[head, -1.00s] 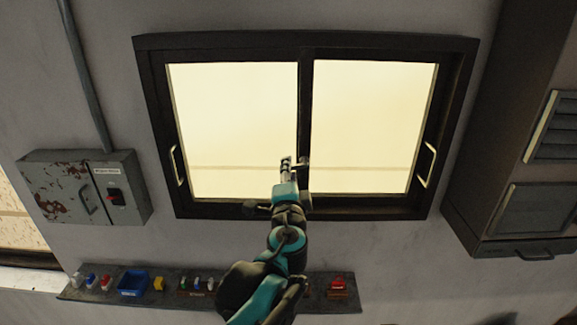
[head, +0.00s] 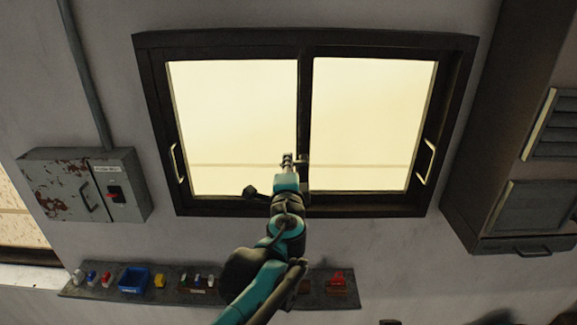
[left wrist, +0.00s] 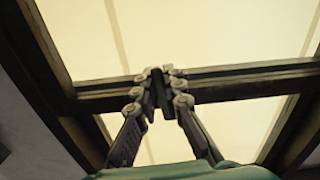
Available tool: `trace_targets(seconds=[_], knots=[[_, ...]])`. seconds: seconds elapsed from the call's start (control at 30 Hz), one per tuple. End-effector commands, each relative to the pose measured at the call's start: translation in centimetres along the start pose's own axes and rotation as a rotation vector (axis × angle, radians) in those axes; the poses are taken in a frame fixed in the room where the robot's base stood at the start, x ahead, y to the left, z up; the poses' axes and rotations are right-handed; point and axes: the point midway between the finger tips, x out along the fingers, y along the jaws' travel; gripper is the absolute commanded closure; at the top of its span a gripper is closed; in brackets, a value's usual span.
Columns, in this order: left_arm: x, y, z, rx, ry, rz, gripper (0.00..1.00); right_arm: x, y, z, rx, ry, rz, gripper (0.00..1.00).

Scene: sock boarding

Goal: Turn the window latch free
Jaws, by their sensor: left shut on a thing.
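The window (head: 380,48) is a dark-framed slider with two pale bright panes and a dark upright bar in the middle. The latch is a small dark piece on that middle bar; in the left wrist view the latch (left wrist: 157,88) stands between my fingertips. My left gripper (head: 288,160) reaches up in front of the middle bar, and it also fills the middle of the left wrist view (left wrist: 160,90). Its fingers are shut on the latch. The fingers hide much of the latch in the head view. My right gripper is not in view.
Pull handles (head: 178,163) and (head: 426,162) sit on the window's sides. A grey switch box (head: 70,185) is at left, and a dark cabinet (head: 490,140) at right. Below, a narrow shelf (head: 225,294) holds a blue bin (head: 133,280) and several small items.

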Motion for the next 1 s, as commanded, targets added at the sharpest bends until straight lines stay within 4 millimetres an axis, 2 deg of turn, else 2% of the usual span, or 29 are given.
trace_targets(seconds=[0.17, 0.43, 0.47, 0.5, 0.53, 0.83, 1.0], knots=[[0.0, -0.4, 0.0, 0.105, 0.0, 0.0, 1.0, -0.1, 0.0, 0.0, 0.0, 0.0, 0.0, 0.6], [0.0, -0.4, 0.0, 0.112, 0.0, 0.0, 1.0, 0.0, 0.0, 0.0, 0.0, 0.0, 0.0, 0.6], [0.0, -0.4, 0.0, 0.112, 0.0, 0.0, 0.83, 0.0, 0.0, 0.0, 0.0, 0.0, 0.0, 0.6], [0.0, -0.4, 0.0, 0.111, 0.0, 0.0, 0.72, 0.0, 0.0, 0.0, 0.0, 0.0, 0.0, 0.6], [0.0, -0.4, 0.0, 0.111, 0.0, 0.0, 0.69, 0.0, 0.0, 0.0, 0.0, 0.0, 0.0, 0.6], [-0.1, -0.4, 0.0, 0.11, 0.0, 0.0, 0.69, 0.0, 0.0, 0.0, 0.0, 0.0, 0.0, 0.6], [-1.9, -0.4, -0.1, 0.11, 0.002, 0.0, 0.69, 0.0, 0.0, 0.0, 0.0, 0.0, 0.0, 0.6]])
